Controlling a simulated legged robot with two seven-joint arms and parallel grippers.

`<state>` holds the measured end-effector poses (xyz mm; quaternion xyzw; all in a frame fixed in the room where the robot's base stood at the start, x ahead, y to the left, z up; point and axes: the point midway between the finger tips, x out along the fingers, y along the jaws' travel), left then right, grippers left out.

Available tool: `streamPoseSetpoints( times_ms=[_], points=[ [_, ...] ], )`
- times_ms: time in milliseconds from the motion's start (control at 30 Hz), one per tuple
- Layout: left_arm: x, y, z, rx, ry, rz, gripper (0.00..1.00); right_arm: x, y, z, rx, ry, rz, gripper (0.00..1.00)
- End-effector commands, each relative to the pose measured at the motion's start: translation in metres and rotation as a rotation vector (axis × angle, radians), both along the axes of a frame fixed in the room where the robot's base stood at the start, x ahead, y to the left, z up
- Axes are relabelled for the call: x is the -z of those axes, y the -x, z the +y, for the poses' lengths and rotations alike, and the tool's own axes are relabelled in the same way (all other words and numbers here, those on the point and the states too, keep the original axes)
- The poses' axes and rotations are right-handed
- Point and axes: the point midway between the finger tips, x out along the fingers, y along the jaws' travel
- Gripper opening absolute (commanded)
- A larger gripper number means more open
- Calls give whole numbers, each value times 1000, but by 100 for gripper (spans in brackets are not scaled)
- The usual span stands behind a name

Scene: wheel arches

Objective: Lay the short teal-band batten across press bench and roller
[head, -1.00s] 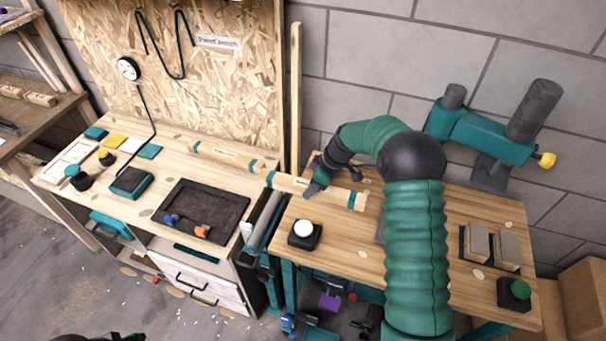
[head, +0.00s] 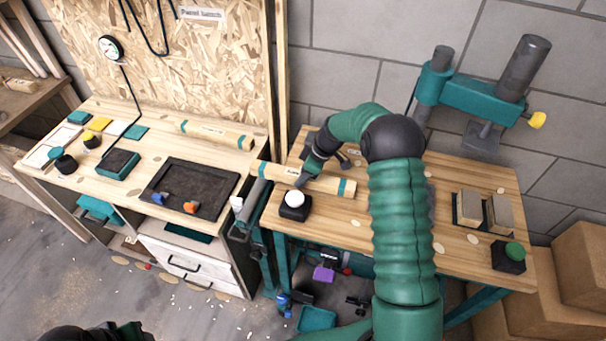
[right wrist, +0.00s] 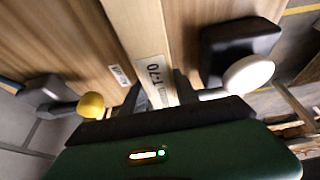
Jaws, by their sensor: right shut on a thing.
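A pale batten (head: 318,180) with a teal band near each end is in my right gripper (head: 303,180), which is shut on it. Its right part lies over the press bench (head: 390,235). Its left end reaches over the gap, above the upper end of the grey roller (head: 254,203). I cannot tell whether it touches either. In the right wrist view the batten (right wrist: 143,45) runs between the fingers, with a label reading 70. A second teal-banded batten (head: 215,134) lies on the left bench. A dark part of my left arm shows at the bottom left edge; its gripper is out of view.
A black block with a white knob (head: 294,199) stands close in front of the held batten. A teal press (head: 470,95) and wooden blocks (head: 483,210) are at the right.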

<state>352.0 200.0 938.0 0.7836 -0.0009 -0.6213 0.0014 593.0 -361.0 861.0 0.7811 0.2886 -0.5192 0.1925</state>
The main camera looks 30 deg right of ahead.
Motion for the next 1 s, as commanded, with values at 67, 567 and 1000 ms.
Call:
streamPoseSetpoints(
  times_ms=[67,567,1000],
  points=[
    [-1,0,0,0,0,0,44,-1,0,-1,1,0,-1,0],
    [3,0,0,0,0,0,44,1,1,2,0,2,-1,0],
    [3,0,0,0,0,0,44,1,2,1,0,0,-1,62]
  ],
)
